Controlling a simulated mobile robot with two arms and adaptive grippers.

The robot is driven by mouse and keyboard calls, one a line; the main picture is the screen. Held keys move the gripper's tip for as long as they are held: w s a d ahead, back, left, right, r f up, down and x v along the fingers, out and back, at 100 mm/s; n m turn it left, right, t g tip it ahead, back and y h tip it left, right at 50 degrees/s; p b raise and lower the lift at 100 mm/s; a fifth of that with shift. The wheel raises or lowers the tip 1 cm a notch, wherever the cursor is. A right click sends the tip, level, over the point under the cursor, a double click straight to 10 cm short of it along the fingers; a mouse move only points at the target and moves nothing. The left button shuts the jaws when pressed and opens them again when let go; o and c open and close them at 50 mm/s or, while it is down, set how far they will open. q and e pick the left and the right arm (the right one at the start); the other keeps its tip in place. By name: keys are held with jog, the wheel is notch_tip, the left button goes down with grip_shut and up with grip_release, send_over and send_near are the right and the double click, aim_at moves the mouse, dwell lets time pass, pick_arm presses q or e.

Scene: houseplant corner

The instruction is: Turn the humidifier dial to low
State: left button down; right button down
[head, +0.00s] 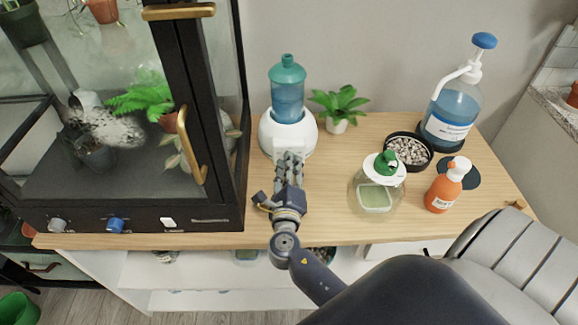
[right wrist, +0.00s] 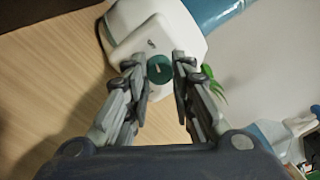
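The humidifier (head: 270,137) has a white base and a blue water tank with a teal cap; it stands on the wooden top against the wall. Its round dark-green dial (right wrist: 160,68) shows on the white front in the right wrist view, with a pale pointer line and a small mark on the casing above it. My right gripper (head: 288,158) is in front of the humidifier in the head view. In the right wrist view its fingers (right wrist: 159,76) are apart, one each side of the dial, with gaps visible. The dial is hidden in the head view. My left gripper is not in view.
A glass cabinet with a black frame (head: 225,215) and brass handles stands close at left, with a blue knob (head: 115,226) on its front. A small potted plant (head: 340,103) is right of the humidifier. A glass jar (head: 360,190), orange bottle (head: 441,192) and pump bottle (head: 452,108) stand further right.

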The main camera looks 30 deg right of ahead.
dwell(0.4)
jog(key=shift+m+p, duration=0.45)
jog(key=shift+m, duration=0.65)
jog(key=m, duration=0.3)
jog(key=shift+m+y+p, duration=0.3)
jog(key=shift+p, duration=0.1)
jog(key=m, duration=0.7)
jog(key=shift+y+b, duration=0.3)
jog(key=shift+m, duration=0.3)
jog(key=c, duration=1.3)
grip_release()
jog(key=shift+c, duration=0.2)
jog(key=shift+s, duration=0.1)
